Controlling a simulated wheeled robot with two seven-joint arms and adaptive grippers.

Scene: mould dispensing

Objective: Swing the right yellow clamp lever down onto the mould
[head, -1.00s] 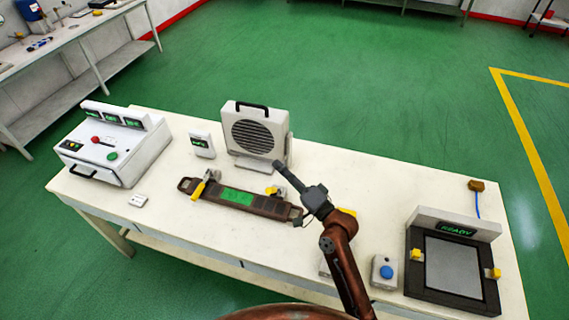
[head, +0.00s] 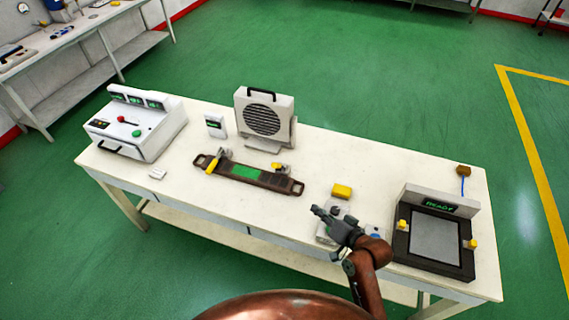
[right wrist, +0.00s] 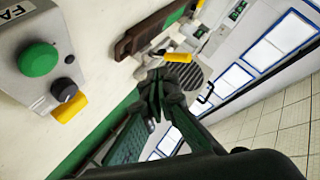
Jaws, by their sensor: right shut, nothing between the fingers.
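The brown mould (head: 270,180) with a green panel lies on the white table, slightly left of centre. The left yellow clamp lever (head: 212,164) lies at the mould's left part. The right yellow clamp lever (head: 279,167) is at the mould's right part; it also shows in the right wrist view (right wrist: 179,57), sticking out sideways from its clamp. I cannot tell its exact angle. My right gripper (head: 318,210) is shut and empty, to the right of and nearer than the mould, apart from the lever. It shows in the right wrist view (right wrist: 160,76). My left gripper is not in view.
A grey fan (head: 264,118) stands behind the mould. A white control box (head: 137,123) is at the left. A yellow block (head: 342,191) and a box with a green button (right wrist: 38,60) are near my right gripper. A black-framed READY station (head: 436,240) is at the right.

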